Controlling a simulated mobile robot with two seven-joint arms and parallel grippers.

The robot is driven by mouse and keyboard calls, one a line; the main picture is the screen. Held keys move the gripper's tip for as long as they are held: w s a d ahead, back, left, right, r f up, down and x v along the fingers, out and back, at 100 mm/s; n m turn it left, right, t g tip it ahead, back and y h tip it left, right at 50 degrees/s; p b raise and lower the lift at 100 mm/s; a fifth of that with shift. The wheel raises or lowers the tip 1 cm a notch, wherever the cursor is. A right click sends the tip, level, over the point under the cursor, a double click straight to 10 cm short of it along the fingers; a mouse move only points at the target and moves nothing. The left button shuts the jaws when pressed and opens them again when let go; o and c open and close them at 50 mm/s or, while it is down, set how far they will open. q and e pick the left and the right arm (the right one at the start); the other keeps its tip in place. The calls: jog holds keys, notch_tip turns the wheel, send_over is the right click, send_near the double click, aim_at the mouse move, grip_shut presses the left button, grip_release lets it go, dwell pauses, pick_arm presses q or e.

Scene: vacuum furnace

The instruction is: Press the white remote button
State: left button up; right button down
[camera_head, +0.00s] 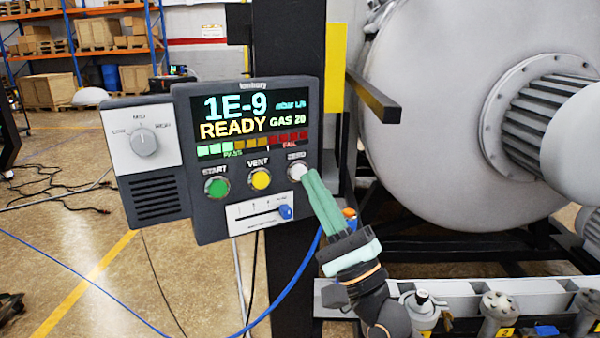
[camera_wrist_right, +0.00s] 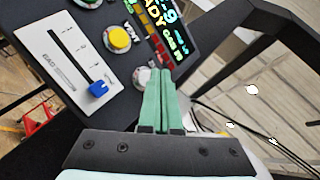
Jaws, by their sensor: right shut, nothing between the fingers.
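The white button (camera_head: 297,171) sits at the right of a row on the dark control panel (camera_head: 190,232), under the word ZERO. My right gripper (camera_head: 310,176) is shut and empty, with its green fingertips at the button's lower right edge in the head view. In the right wrist view the shut fingers (camera_wrist_right: 157,75) point at the panel, and the white button (camera_wrist_right: 141,76) shows partly behind their tips. I cannot tell whether the tips touch it. The left gripper is not in view.
A green button (camera_head: 216,187) and a yellow button (camera_head: 260,179) sit left of the white one. A slider with a blue knob (camera_head: 286,212) lies below. A dark horizontal bar (camera_head: 373,97) juts out right of the panel, before a large grey vessel (camera_head: 430,110).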

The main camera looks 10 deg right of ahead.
jog(key=shift+w, duration=0.15)
jog(key=shift+w+a, duration=0.1)
jog(key=shift+w, duration=0.15)
jog(key=shift+w, duration=0.35)
dwell(0.5)
jog(key=shift+s, duration=0.1)
dwell(0.3)
jog(key=shift+s, duration=0.65)
jog(key=s, duration=0.1)
jog(key=s+d, duration=0.1)
jog(key=s, duration=0.1)
jog(key=s+p, duration=0.1)
jog(key=s, duration=0.1)
jog(key=shift+d, duration=0.25)
